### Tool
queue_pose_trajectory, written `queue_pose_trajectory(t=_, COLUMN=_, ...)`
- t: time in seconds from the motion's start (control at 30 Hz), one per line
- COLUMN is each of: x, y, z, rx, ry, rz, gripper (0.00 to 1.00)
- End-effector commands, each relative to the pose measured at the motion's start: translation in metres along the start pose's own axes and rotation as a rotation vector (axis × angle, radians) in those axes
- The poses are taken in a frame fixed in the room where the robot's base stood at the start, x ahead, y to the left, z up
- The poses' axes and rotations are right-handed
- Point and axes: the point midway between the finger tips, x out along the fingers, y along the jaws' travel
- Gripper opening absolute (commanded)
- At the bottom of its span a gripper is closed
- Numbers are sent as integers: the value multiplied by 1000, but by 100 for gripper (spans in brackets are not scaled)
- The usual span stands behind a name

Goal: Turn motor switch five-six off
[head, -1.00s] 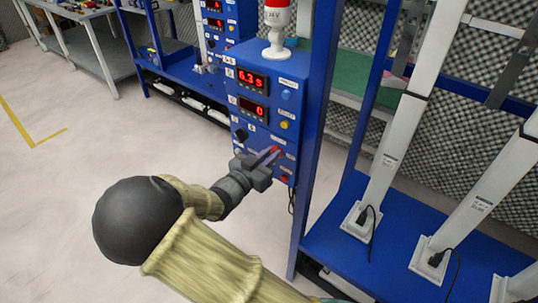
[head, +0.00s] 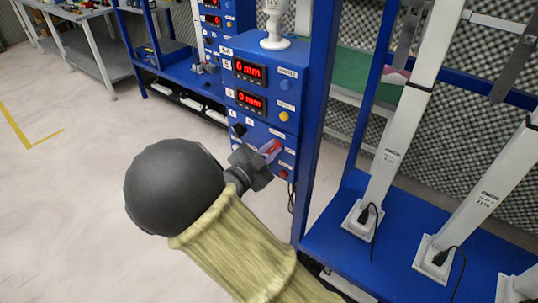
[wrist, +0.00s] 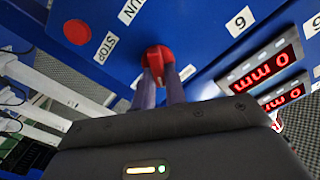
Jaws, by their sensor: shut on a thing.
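The blue control box (head: 262,110) stands on the bench frame post and carries the numerals 5 and 6 beside two red displays that both read 0 mm. A red rotary switch (wrist: 157,60) is on its front, with RUN and STOP labels near it in the wrist view. My gripper (head: 268,153) is at the lower part of the box. In the wrist view its two fingers (wrist: 158,84) are closed on the red switch, one on either side. I cannot tell which position the switch points to.
A yellow button (head: 284,116) and a blue button (head: 285,85) are above the switch. A red button (wrist: 77,32) is beside the STOP label. A blue upright post (head: 316,120) stands just right of the box. Open floor (head: 70,200) lies to the left.

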Motion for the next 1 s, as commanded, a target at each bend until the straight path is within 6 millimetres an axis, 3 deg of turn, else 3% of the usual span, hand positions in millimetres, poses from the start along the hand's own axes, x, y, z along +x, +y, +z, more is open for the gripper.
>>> queue_pose_trajectory(t=0.7, x=0, y=11, z=8, rx=680, ry=1, rz=2, gripper=0)
queue_pose_trajectory(t=1.0, x=0, y=11, z=8, rx=889, ry=0, rz=1, gripper=0)
